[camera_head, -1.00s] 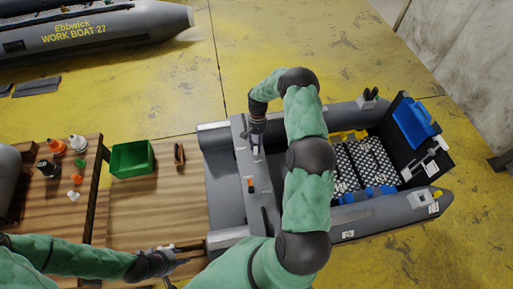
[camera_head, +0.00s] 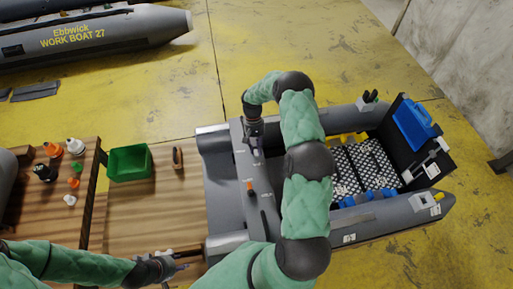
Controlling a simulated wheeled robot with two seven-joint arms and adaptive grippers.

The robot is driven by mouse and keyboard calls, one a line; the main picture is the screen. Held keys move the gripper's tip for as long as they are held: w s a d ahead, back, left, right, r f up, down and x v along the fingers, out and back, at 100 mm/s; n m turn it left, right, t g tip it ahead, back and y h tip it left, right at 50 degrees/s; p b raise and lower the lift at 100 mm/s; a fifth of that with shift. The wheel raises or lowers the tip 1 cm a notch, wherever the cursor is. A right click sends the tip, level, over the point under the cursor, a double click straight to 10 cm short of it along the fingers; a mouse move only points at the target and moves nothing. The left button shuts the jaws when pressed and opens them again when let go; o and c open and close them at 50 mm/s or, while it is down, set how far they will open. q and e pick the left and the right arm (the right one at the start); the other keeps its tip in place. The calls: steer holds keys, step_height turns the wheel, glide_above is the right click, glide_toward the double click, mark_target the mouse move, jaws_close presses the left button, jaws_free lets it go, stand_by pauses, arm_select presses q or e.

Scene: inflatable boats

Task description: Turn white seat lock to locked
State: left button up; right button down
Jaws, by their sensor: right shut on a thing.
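My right gripper (camera_head: 254,143) points down over the grey seat board (camera_head: 257,203) across the inflatable boat and is shut on a small pale part, which I take for the white seat lock; the fingers largely hide it, and its turn position cannot be told. An orange-topped lock (camera_head: 250,186) and small printed labels show further down the same board. My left gripper (camera_head: 180,262) is low over the wooden table, beside the boat's end; its fingers are too small to tell open from shut.
A green bin (camera_head: 130,162) and a brown-handled brush-like item (camera_head: 177,157) are on the wooden table (camera_head: 150,215). Several bottles and caps (camera_head: 75,147) stand at left. A blue case (camera_head: 415,124) is at the boat's far right end. Another boat (camera_head: 95,35) lies behind.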

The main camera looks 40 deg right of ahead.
steer(key=c, duration=1)
jaws_free()
steer(key=v, duration=1.2)
